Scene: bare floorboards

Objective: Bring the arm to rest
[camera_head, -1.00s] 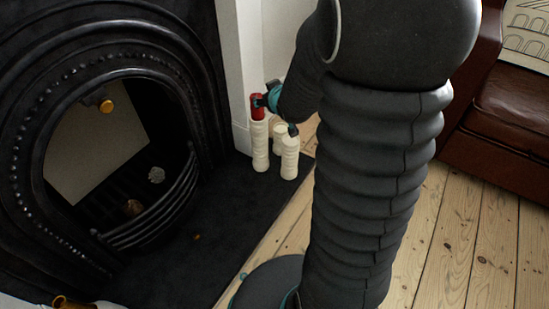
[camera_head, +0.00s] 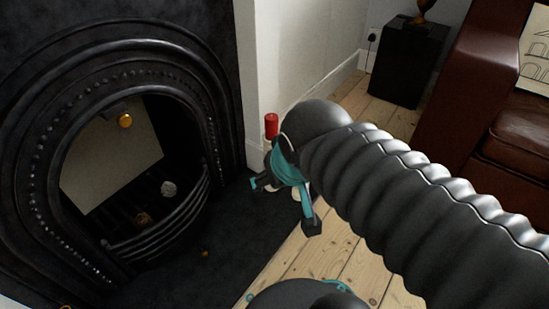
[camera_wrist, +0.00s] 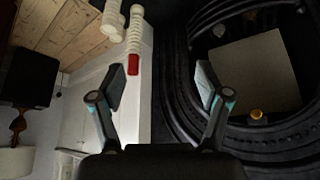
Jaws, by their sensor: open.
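My gripper (camera_head: 284,206) is in the middle of the head view, in front of the white candle-like pillars. Its two fingers are spread, with one toward the fireplace and one toward the floorboards. In the wrist view my gripper (camera_wrist: 162,85) is open, with nothing between the fingers. A red cylinder (camera_head: 271,125) stands upright beyond it, apart from the fingers. The red cylinder also shows in the wrist view (camera_wrist: 133,64), at the end of a white ribbed pillar (camera_wrist: 134,35). In the head view my gripper mostly hides the pillars.
A black fireplace (camera_head: 105,75) with a curved grate fills the left, above a dark hearth (camera_head: 235,225). A brown leather sofa (camera_head: 510,140) is at the right. A black box (camera_head: 405,65) stands at the back wall. Bare floorboards (camera_head: 340,250) lie between.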

